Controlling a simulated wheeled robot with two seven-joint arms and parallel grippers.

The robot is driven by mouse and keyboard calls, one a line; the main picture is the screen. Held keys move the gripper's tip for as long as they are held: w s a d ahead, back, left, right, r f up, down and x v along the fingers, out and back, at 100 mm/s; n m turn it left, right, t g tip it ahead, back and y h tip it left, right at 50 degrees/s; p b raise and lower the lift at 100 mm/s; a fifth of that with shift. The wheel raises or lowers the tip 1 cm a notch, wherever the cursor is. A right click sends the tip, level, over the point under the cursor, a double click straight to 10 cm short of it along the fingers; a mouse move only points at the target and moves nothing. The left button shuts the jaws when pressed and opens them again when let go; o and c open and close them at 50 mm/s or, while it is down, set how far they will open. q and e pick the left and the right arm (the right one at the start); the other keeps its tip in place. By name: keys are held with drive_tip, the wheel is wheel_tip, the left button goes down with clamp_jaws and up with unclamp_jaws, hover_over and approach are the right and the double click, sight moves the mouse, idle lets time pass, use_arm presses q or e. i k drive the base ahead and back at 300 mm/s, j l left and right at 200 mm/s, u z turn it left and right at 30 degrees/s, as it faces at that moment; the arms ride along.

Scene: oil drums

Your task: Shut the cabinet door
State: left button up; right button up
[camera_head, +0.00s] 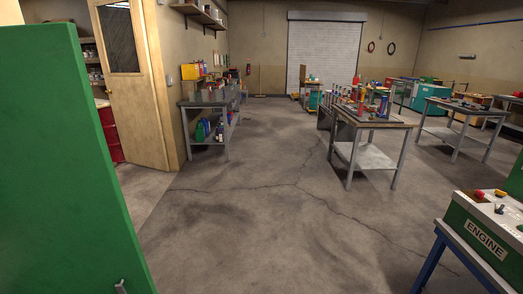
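A large flat green panel (65,170) fills the left side of the head view, close to me; it looks like the cabinet door, seen standing out with its edge toward the right. A small grey metal piece (121,287) shows at its lower right, at the bottom edge of the picture; I cannot tell whether it is a handle or part of something else. The cabinet body is not visible. Neither of my grippers can be made out in this view.
A wooden door (133,90) stands ajar behind the panel. Workbenches stand at left (209,104) and centre right (372,121). A green-and-white unit marked ENGINE (487,236) sits on a blue-legged stand at the lower right. The concrete floor (260,225) between is clear.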

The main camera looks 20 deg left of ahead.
sight(66, 227)
drive_tip(key=i+u, duration=0.2)
drive_tip(key=u, duration=0.25)
drive_tip(key=i+u, duration=0.2)
drive_tip(key=u, duration=0.25)
drive_tip(key=i+l+u, duration=0.2)
drive_tip(key=u, duration=0.25)
drive_tip(key=i+l+u, duration=0.15)
drive_tip(key=u, duration=0.3)
